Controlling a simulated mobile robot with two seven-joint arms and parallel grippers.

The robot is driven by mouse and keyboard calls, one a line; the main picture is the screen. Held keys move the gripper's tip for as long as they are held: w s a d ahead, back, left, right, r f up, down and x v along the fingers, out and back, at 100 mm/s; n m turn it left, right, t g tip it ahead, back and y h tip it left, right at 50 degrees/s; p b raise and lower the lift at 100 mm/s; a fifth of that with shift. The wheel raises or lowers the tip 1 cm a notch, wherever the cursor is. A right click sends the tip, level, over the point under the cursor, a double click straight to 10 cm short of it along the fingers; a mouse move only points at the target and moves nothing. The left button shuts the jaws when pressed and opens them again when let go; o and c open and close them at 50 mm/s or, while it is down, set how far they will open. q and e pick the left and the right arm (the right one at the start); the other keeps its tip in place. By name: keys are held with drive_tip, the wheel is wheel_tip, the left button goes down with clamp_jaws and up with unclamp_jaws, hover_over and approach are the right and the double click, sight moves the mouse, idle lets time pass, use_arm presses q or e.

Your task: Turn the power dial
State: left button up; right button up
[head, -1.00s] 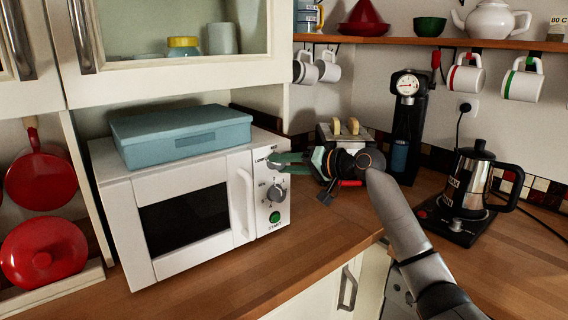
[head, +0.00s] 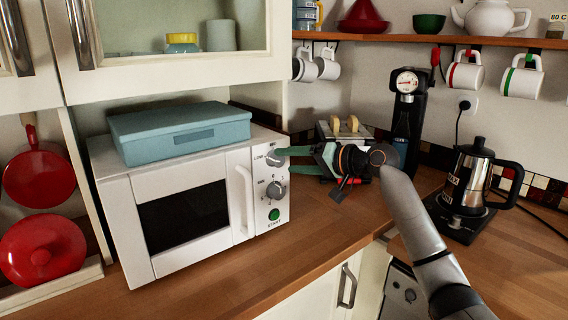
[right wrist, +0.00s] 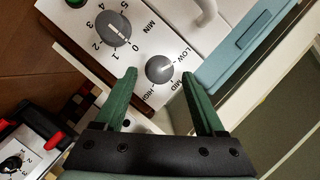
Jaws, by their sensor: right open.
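The white microwave (head: 140,215) stands on the wooden counter. Its power dial (head: 273,158) is the upper grey knob on the front panel, marked LOW, MID and HIGH. My right gripper (head: 279,161) is open, with green fingers at the panel. In the right wrist view the fingertips (right wrist: 159,75) lie on either side of the dial, with gaps; contact cannot be told. My left gripper is out of view.
The timer knob (head: 276,191) and green start button (head: 274,215) sit below the dial. A blue box (head: 180,135) lies on the microwave. A toaster (head: 340,132), coffee machine (head: 404,120) and kettle (head: 472,180) stand to the right.

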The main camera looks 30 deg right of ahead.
use_arm(q)
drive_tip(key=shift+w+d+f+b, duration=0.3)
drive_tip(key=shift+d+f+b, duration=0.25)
drive_tip(key=shift+b, duration=0.35)
use_arm(e)
drive_tip(key=v, duration=0.9)
drive_tip(key=shift+s, duration=0.3)
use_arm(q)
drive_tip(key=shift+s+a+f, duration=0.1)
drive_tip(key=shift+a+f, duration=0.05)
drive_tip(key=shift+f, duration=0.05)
use_arm(e)
drive_tip(key=shift+d+r, duration=0.1)
drive_tip(key=shift+d, duration=0.05)
